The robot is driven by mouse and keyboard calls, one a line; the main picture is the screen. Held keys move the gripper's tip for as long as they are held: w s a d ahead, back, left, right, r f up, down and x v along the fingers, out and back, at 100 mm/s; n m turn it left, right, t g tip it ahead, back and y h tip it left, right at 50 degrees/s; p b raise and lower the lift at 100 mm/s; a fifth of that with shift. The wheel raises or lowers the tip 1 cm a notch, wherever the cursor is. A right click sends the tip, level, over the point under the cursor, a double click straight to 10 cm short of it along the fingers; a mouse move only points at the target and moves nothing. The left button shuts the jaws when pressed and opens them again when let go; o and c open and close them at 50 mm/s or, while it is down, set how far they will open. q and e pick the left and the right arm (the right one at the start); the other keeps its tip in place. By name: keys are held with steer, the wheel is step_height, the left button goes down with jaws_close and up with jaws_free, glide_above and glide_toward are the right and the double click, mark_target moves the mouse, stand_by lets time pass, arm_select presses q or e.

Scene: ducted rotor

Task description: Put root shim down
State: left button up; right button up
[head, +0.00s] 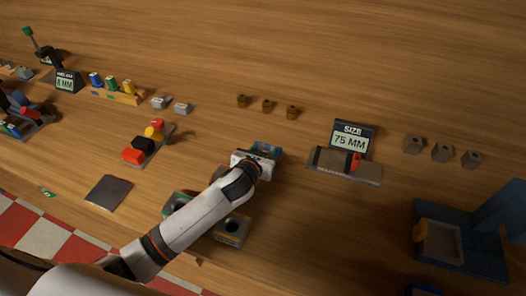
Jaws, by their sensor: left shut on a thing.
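My left gripper (258,162) reaches in from the lower left to the middle of the table, its arm lying over the work area. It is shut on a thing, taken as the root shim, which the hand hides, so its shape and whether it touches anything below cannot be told. A blue-grey block (268,149) shows just beyond the gripper. My right gripper is not in view.
A part with a green ring (176,203) and a block with a dark hole (232,230) flank my arm. A size display (351,139) stands behind a grey gauge (330,163). A blue fixture (480,255) is at right. A dark square plate (109,193) lies left, with bare wood around it.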

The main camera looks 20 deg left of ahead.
arm_select(q)
steer(key=shift+f, duration=0.1)
steer(key=o, duration=1)
steer(key=shift+r, duration=0.2)
steer(key=v, duration=1.1)
steer(key=shift+s, duration=0.15)
steer(key=shift+s+a+r, duration=0.1)
steer(key=shift+s, duration=0.25)
